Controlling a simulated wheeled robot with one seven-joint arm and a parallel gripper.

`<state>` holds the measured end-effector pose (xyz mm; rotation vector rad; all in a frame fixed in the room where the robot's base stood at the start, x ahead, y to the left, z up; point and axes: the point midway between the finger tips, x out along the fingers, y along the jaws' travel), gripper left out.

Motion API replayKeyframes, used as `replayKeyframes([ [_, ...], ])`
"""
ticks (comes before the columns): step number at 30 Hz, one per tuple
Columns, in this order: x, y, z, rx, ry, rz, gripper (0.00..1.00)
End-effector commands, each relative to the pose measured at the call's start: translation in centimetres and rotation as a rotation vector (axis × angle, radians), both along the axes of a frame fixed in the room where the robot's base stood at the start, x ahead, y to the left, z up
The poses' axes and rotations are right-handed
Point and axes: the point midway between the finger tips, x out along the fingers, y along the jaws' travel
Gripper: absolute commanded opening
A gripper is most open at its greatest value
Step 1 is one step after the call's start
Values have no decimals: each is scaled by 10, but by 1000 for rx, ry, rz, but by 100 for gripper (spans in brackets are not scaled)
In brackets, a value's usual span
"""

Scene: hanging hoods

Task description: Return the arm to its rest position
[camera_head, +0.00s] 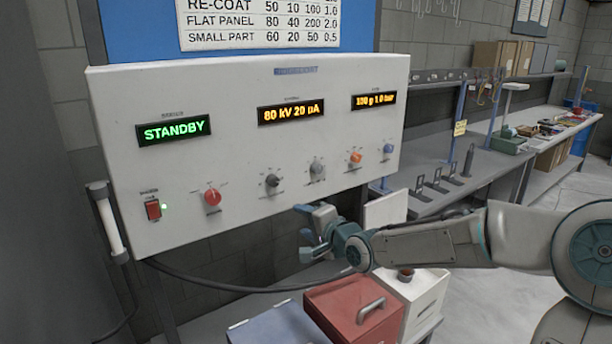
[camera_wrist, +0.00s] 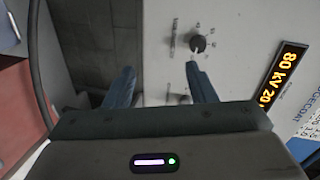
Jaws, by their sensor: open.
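My arm reaches in from the right in the head view, and my gripper (camera_head: 305,232) is in front of the lower edge of the white control panel (camera_head: 240,150). In the wrist view my gripper (camera_wrist: 160,78) has its two blue fingers well apart with nothing between them. Beyond the fingers are the panel face (camera_wrist: 240,35) and a dark knob (camera_wrist: 198,43) near the right fingertip. I cannot tell whether that finger touches the knob. The panel display (camera_head: 174,131) reads STANDBY, and another display (camera_head: 291,112) reads 80 kV 20 µA.
Below the arm stand a red box (camera_head: 352,312) with a handle, a blue box (camera_head: 277,328) and a white box (camera_head: 425,296). A black cable (camera_head: 215,286) hangs under the panel. A grey workbench (camera_head: 465,180) with tools runs back on the right. Open floor (camera_head: 520,300) lies at right.

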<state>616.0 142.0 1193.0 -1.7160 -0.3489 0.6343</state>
Motion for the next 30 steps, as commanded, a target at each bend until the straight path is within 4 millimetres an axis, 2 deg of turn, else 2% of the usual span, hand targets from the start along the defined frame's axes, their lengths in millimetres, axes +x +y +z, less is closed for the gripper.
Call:
replayKeyframes([
  [1,-8,5,-20,-116,29,15,51],
  [3,-22,3,-49,-292,75,30,51],
  [6,-43,-13,-78,-535,139,53,51],
  [10,-77,-41,-96,-808,215,83,51],
  [14,-115,-72,-94,-1025,287,115,51],
  [21,-199,-119,-68,-1260,411,207,51],
  [27,-273,-137,-51,-1293,463,345,51],
  [30,-300,-140,-49,-1276,466,417,51],
])
